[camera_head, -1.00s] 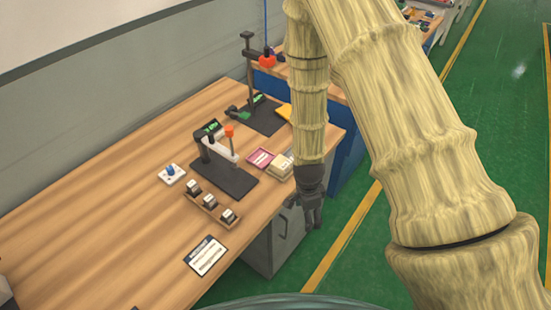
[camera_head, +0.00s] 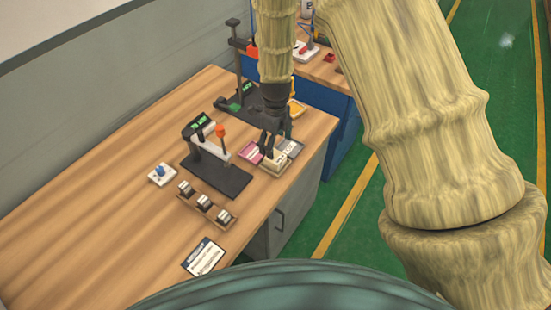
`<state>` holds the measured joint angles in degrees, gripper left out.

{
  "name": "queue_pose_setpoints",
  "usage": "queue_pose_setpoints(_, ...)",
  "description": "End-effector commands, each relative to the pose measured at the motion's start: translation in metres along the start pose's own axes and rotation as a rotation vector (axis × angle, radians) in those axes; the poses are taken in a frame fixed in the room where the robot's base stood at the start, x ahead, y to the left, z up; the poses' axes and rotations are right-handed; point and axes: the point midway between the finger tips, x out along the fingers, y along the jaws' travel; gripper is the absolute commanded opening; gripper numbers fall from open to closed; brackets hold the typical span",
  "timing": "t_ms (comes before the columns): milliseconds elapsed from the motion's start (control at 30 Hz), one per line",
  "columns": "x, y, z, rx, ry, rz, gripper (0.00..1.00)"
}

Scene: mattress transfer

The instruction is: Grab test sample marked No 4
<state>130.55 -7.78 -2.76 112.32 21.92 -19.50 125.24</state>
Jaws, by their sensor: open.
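My gripper (camera_head: 276,146) points down at the right edge of the wooden table, with its fingers apart. It is over or just behind a small group of flat pads: a pink pad (camera_head: 250,151), a cream pad (camera_head: 273,163) and a grey pad (camera_head: 291,147). The fingers partly hide these pads, and I cannot tell whether they touch one. Three small dark pieces with pale tops (camera_head: 204,201) stand in a row in a wooden holder (camera_head: 212,212). Any numbers on the pads or pieces are too small to read, so I cannot tell which is No 4.
A black test stand (camera_head: 218,175) with an orange knob stands left of the pads. A taller stand (camera_head: 236,70) is behind, partly hidden by my arm. A white switch box (camera_head: 162,174) and a printed card (camera_head: 203,257) lie on the table (camera_head: 110,220). Its left side is clear.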

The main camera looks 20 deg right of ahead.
Motion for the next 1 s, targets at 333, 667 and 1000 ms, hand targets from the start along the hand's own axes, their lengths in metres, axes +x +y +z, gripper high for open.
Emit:
queue_pose_setpoints(333,0.026,-0.001,-0.001,0.002,0.000,0.001,0.79)
queue_pose_setpoints(667,0.041,-0.001,-0.002,0.003,0.000,0.001,0.79)
queue_pose_setpoints(1000,0.070,-0.001,-0.002,0.003,0.000,0.000,0.79)
